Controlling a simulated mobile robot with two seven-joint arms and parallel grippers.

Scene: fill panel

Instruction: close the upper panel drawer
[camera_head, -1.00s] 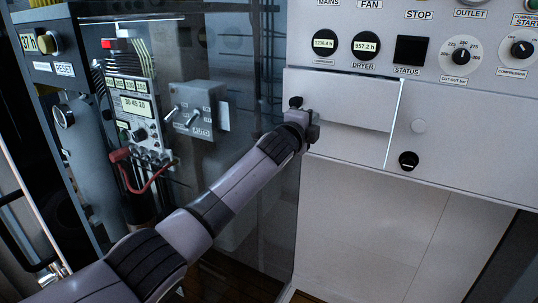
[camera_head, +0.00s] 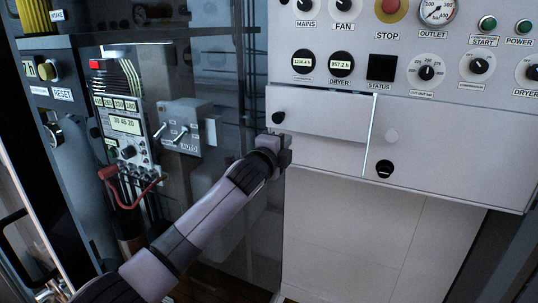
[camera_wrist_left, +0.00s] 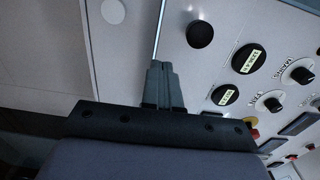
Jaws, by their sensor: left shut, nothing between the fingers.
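The upper panel drawer (camera_head: 325,112) is the light grey front below the gauges in the head view. It has a black knob (camera_head: 278,117) at its left and stands slightly proud of the panel, with shadow below its lower edge. My left gripper (camera_head: 282,147) is just below this knob at the drawer's lower left; contact cannot be told. In the left wrist view my left gripper (camera_wrist_left: 165,84) is shut and empty, its fingertips at a bright panel edge. A black knob (camera_wrist_left: 199,33) shows beside the fingertips there. My right gripper is not in view.
A second grey front (camera_head: 450,150) with a black knob (camera_head: 384,168) sits to the right. Dials and a red stop button (camera_head: 391,8) are above.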

